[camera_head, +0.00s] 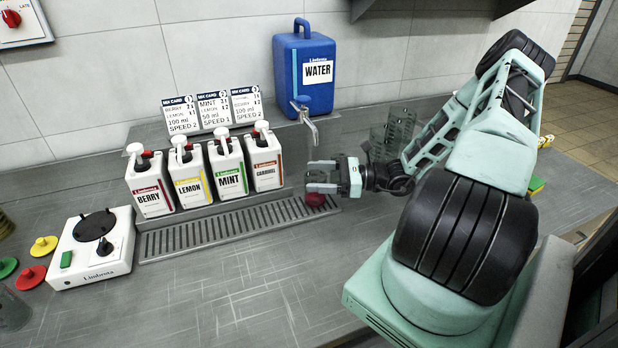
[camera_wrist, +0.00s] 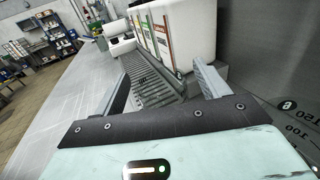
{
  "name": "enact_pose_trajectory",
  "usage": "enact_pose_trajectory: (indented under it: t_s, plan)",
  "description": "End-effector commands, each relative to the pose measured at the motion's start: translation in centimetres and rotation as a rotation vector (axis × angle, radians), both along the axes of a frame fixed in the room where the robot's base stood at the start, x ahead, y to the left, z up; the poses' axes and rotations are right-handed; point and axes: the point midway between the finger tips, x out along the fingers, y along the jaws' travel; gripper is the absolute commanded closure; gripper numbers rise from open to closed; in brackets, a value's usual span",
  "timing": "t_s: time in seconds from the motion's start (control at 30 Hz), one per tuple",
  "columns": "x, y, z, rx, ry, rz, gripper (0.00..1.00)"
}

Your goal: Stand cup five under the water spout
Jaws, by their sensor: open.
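The blue water container (camera_head: 305,75) stands at the back, and its metal water spout (camera_head: 308,115) points down above the right end of the drip tray. My gripper (camera_head: 312,177) is open, low over that end and below the spout, and points left. Clear cups (camera_head: 398,128) stand to the right of the spout, partly behind my arm. A clear marked cup surface (camera_wrist: 292,122) is close at the right of the wrist view, outside the fingers. Its circled number is unclear, so I cannot tell which is cup five.
The drip tray (camera_head: 225,230) runs leftward below the berry, lemon, mint and caramel bottles (camera_head: 265,165). The white mixer base (camera_head: 88,260) stands left, near coloured lids (camera_head: 43,246). The front counter is clear.

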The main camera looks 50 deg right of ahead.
Motion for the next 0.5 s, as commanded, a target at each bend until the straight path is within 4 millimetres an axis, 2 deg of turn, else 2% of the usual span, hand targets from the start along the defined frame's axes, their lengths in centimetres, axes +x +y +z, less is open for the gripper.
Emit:
enact_pose_trajectory:
  t_s: [0.3,0.5]
  plan:
    - [-5.0,-4.5,-0.2,-0.002,0.001,-0.003,0.26]
    - [-6.7,-5.9,-0.1,0.0,0.0,0.0,0.26]
